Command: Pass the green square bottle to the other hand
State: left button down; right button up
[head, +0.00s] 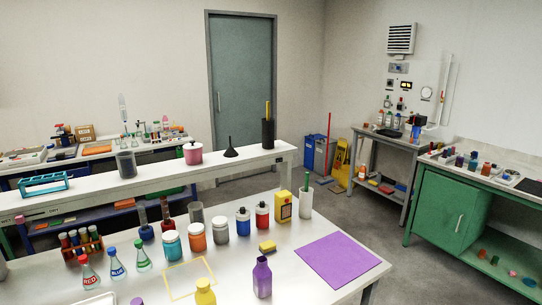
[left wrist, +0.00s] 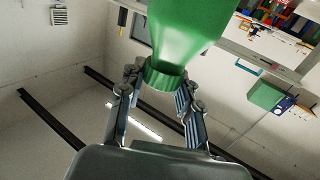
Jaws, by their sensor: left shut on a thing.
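The green square bottle (left wrist: 185,30) fills the top middle of the left wrist view, and its far end is cut off by the top edge. My left gripper (left wrist: 162,82) is shut on the bottle's narrow neck end, with a finger on each side of the green collar (left wrist: 163,75). The bottle appears held clear of any surface. Neither the bottle nor my left gripper shows in the head view. My right gripper shows in neither view.
A white table (head: 330,233) in the head view carries several jars and flasks, a purple bottle (head: 262,278), a yellow bottle (head: 205,292), a sponge (head: 267,247) and a purple mat (head: 338,260). A raised white shelf (head: 85,198) runs behind them.

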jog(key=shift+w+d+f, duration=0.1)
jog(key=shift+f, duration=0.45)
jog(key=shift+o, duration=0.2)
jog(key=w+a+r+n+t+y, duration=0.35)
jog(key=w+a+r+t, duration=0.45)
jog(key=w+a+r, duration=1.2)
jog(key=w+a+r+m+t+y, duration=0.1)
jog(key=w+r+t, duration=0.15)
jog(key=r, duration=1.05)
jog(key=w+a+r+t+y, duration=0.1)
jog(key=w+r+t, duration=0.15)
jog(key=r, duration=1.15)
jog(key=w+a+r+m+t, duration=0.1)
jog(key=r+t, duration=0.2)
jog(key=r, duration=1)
pick_arm(q)
jog(key=w+d+r+m+g+h, duration=0.3)
jog(key=d+r+m+g+h, duration=0.2)
jog(key=d+h, duration=0.4)
jog(key=w+d+r+m+g+h, duration=0.2)
jog(key=d+r+m+g+h, duration=0.3)
jog(key=d+m+g+h, duration=0.2)
jog(key=d+m+h, duration=0.2)
jog(key=m, duration=0.1)
jog(key=shift+w+r, duration=0.15)
jog(key=shift+w, duration=0.25)
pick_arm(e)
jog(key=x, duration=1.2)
